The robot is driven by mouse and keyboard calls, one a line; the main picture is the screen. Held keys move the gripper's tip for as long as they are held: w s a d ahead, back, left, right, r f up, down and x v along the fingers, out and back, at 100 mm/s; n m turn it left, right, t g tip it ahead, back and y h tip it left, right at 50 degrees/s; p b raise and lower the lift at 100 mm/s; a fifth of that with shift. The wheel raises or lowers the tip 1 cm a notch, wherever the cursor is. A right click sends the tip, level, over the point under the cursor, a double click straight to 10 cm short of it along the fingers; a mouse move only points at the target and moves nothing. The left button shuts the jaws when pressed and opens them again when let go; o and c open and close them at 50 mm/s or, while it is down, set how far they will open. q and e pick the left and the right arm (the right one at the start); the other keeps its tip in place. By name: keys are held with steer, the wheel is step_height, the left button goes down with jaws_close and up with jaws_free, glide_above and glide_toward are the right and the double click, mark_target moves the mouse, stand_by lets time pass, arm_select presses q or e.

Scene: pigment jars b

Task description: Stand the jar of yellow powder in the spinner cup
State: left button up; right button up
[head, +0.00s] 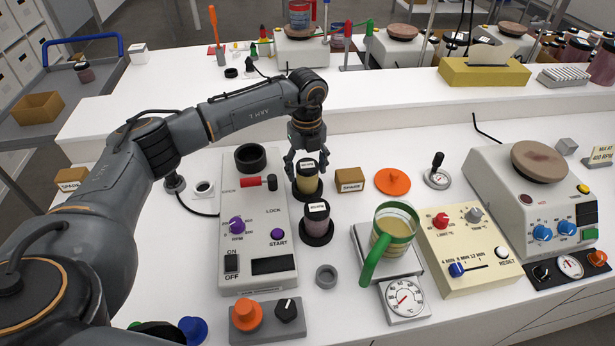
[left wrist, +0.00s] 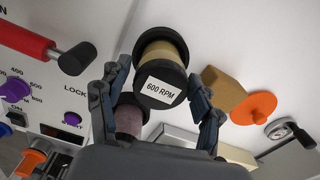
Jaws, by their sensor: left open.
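The jar of yellow powder (head: 307,184) has a black lid with a white label and stands upright on the bench on a black base. In the left wrist view the yellow jar (left wrist: 163,52) shows its label "600 RPM". My left gripper (head: 305,160) is open just above the jar, pointing down; in the left wrist view its fingers (left wrist: 163,90) are spread on either side of the lid. Contact cannot be told. The spinner cup (head: 250,157) is a black ring at the back of the white spinner machine (head: 262,215), left of my gripper, and looks empty.
A jar of pinkish powder (head: 315,220) stands close in front of the yellow jar. A red-handled lever (head: 258,183) lies between the cup and the jars. A tan block (head: 349,180), an orange disc (head: 393,181) and a green-handled mug (head: 393,232) stand to the right.

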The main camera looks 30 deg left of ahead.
arm_select(q)
step_height(320, 180, down, 2)
steer(key=shift+f+p, duration=0.15)
steer(key=shift+p, duration=0.15)
steer(key=shift+w+f, duration=0.1)
steer(key=shift+f, duration=0.35)
arm_select(e)
steer(key=shift+s+a+r, duration=0.25)
steer(key=shift+s+r, duration=0.05)
steer(key=shift+r, duration=0.35)
arm_select(q)
steer(key=shift+c, duration=0.4)
steer(key=c, duration=0.9)
arm_select(e)
steer(key=shift+s+d, duration=0.1)
steer(key=shift+d, duration=0.25)
arm_select(q)
steer(key=shift+r, duration=0.1)
